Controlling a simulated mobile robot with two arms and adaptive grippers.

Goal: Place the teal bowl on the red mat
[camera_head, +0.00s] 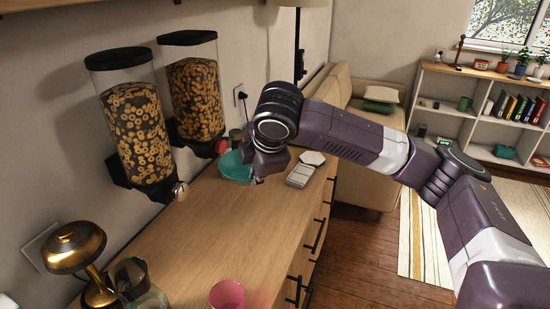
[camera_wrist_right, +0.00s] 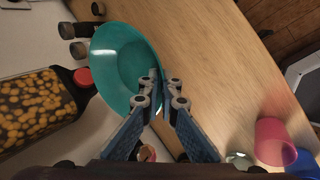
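The teal bowl (camera_head: 234,167) is at the far end of the wooden counter, partly behind my right gripper. In the right wrist view the teal bowl (camera_wrist_right: 118,65) fills the upper middle, its inside empty. My right gripper (camera_head: 257,181) is at the bowl's near right side. In the wrist view its fingertips (camera_wrist_right: 162,92) are close together, one on each side of the rim, and look shut on it. I cannot tell whether the bowl is clear of the counter. No red mat shows in either view. My left gripper is not in view.
Two cereal dispensers (camera_head: 136,128) hang on the wall beside the counter (camera_head: 205,232). A brass lamp (camera_head: 76,247) and a pink cup (camera_head: 227,295) stand at the near end. A grey device (camera_head: 300,176) lies right of the bowl. The middle of the counter is clear.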

